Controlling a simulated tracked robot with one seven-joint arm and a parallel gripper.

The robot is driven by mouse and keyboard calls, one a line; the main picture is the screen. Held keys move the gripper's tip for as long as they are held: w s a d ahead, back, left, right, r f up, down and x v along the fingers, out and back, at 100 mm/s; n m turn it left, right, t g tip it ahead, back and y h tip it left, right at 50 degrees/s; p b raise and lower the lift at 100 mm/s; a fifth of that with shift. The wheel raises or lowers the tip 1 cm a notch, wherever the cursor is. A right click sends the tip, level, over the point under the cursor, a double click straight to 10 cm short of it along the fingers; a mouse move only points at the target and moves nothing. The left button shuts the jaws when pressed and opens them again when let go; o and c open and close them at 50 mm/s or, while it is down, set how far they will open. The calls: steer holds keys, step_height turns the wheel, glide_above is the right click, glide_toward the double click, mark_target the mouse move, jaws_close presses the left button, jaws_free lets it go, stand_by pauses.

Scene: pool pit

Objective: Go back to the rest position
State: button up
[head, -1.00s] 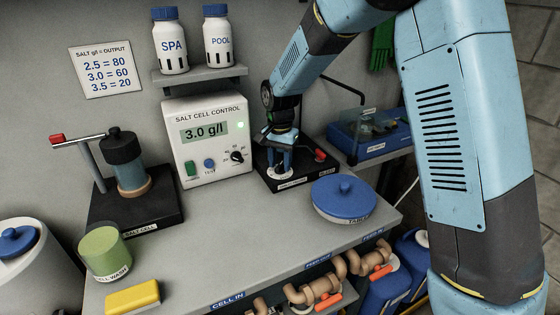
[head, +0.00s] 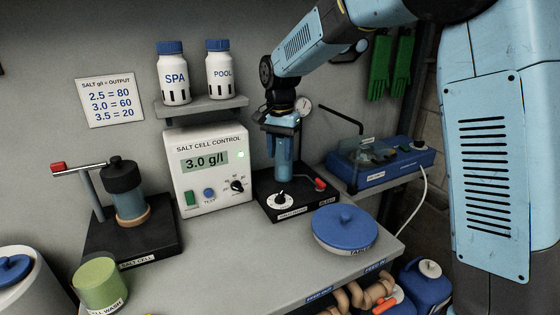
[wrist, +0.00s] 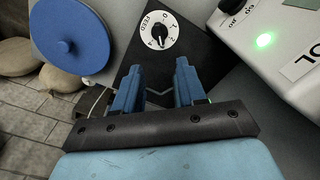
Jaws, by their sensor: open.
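My gripper (head: 284,172) is open and empty above the black feeder base (head: 312,206), which carries a white dial (head: 280,200) and a red-tipped lever (head: 319,184). In the wrist view, the two blue fingers of my gripper (wrist: 155,88) stand apart with nothing between them. The white dial (wrist: 158,30), marked FEED with numbers around it, lies beyond the fingertips and clear of them. The arm reaches down from the upper right in the head view. Part of the feeder behind my gripper is hidden.
The salt cell control box (head: 211,172) stands close left of my gripper, below a shelf (head: 201,105) with SPA and POOL bottles. A blue round lid (head: 345,228) lies at the front right. A blue tester case (head: 385,165) is to the right. The bench's middle front is clear.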

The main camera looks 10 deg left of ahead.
steer(key=shift+d+r, duration=0.1)
steer(key=shift+r, duration=0.1)
steer(key=s+d+r+n+t, duration=0.1)
steer(key=s+d+r, duration=0.4)
steer(key=d, duration=0.5)
steer(key=s+d+r+t, duration=0.1)
steer(key=s+d+r, duration=0.3)
steer(key=d, duration=0.6)
steer(key=s+d+n+t, duration=0.1)
steer(key=s+d, duration=0.5)
steer(key=s, duration=0.2)
steer(key=s+d+f+n+t, duration=0.1)
steer(key=s+d+t, duration=0.1)
steer(key=s+d, duration=0.5)
steer(key=shift+s+f+t, duration=0.2)
steer(key=shift+s+t, duration=0.1)
steer(key=shift+s, duration=1)
